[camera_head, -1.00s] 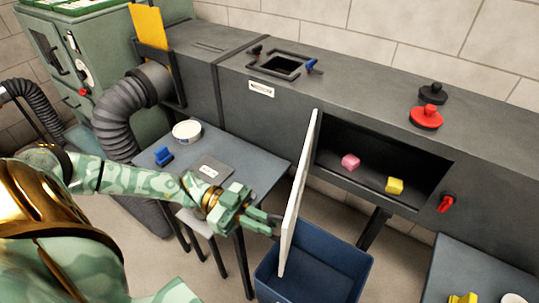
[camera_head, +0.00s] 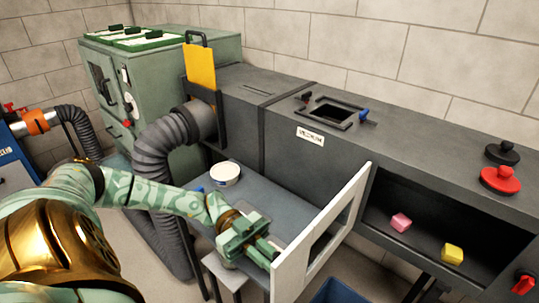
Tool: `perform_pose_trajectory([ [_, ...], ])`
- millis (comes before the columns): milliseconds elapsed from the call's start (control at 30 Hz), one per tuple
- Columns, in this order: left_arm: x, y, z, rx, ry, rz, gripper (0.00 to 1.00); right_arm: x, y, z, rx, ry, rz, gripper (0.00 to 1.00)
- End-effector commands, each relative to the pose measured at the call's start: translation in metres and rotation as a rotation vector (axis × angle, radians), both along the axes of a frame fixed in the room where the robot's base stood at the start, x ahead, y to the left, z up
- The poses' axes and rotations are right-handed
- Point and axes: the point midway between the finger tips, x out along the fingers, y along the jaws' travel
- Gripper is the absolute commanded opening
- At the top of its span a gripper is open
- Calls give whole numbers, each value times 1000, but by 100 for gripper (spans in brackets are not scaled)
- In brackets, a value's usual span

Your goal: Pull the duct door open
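The white duct door (camera_head: 288,272), with a window in it, stands swung out wide from the grey duct (camera_head: 285,138). The duct opening behind it is uncovered. A pink block (camera_head: 401,223) and a yellow block (camera_head: 452,253) sit inside. My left gripper (camera_head: 266,250) is at the outer face of the door, near its free edge. Its fingertips are partly hidden at the door, so I cannot tell whether they are closed on a handle. My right gripper is not in view.
A grey table (camera_head: 282,212) with a white bowl (camera_head: 225,173) stands beside the door. A blue bin (camera_head: 338,292) is on the floor below. A red knob (camera_head: 501,180) and a black knob (camera_head: 502,153) are on the duct top. A ribbed hose (camera_head: 160,150) hangs at left.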

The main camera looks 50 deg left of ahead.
Motion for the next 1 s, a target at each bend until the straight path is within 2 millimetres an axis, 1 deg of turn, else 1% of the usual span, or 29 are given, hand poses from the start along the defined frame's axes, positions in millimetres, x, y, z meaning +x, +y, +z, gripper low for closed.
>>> perform_pose_trajectory([
  [100, 2, 1, 1, 2, -5, 5, 0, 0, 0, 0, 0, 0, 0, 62],
  [133, 2, 1, 1, 2, -5, 6, 19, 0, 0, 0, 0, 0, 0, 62],
  [167, 2, 1, 1, 2, -5, 5, 27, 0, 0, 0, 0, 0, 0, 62],
  [200, 2, 1, 1, 1, -5, 5, 32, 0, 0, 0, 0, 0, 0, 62],
  [467, 1, 1, 1, 0, -3, 3, 32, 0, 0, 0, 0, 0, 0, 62],
  [567, 1, 7, 0, 1, -2, 3, 32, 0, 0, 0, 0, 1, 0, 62],
  [667, 1, 22, 0, 3, -1, 5, 32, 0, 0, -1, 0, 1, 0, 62],
  [767, 0, 47, -2, 6, 1, 6, 32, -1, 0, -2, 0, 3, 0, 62],
  [900, 0, 87, -2, 4, 1, 8, 32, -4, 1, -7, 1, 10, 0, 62],
  [1000, -1, 113, -3, 4, 1, 8, 32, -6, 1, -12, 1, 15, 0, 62],
])
